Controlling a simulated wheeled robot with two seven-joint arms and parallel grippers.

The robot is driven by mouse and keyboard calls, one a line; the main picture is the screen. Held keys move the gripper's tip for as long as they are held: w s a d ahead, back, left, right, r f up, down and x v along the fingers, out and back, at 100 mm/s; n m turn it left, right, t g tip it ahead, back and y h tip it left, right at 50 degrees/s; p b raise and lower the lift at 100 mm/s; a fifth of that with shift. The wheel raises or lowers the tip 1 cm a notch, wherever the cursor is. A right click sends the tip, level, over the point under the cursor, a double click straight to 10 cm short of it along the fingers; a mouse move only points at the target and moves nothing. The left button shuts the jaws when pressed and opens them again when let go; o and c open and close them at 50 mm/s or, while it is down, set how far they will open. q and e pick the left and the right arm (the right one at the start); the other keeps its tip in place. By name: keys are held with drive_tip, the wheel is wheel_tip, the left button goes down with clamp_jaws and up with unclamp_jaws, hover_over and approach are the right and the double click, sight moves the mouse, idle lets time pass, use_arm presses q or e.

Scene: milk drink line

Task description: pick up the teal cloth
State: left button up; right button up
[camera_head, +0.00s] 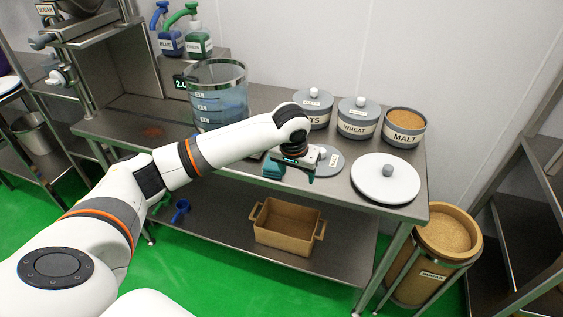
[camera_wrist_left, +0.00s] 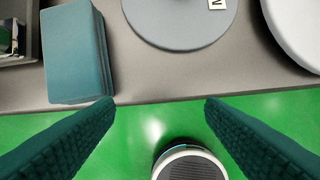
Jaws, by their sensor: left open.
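The teal cloth (camera_head: 271,169) is a folded, block-like stack near the front edge of the steel table (camera_head: 240,158). In the left wrist view the cloth (camera_wrist_left: 75,55) lies at the upper left, flat on the table. My left gripper (camera_head: 296,171) is open and empty, with its teal fingers at the table's front edge, to the right of the cloth in the head view. In the left wrist view, the gap between the fingertips (camera_wrist_left: 159,100) is over the edge and the green floor, and the cloth is outside it, beyond the left finger. My right gripper is not in view.
A grey lid (camera_head: 332,160) lies beside the gripper, and a white lid (camera_head: 385,180) lies further right. Labelled jars, with an open malt jar (camera_head: 404,127), and a large clear measuring vessel (camera_head: 218,98) stand behind. A brown crate (camera_head: 287,228) sits on the lower shelf.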

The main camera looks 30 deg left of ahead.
use_arm(q)
drive_tip(key=w+a+r+n, duration=0.1)
drive_tip(key=a+r+n, duration=0.2)
drive_tip(key=a+r, duration=0.45)
drive_tip(key=shift+y, duration=0.3)
drive_tip(key=x, duration=0.5)
drive_tip(key=shift+w+a+f+p, duration=0.2)
drive_tip(key=shift+f+p, duration=0.1)
drive_tip(key=x, duration=0.5)
drive_tip(key=shift+w+a+f+p, duration=0.1)
drive_tip(key=shift+a+f+p, duration=0.15)
drive_tip(key=shift+a+p, duration=0.05)
drive_tip(key=shift+c, duration=0.2)
drive_tip(key=c, duration=0.7)
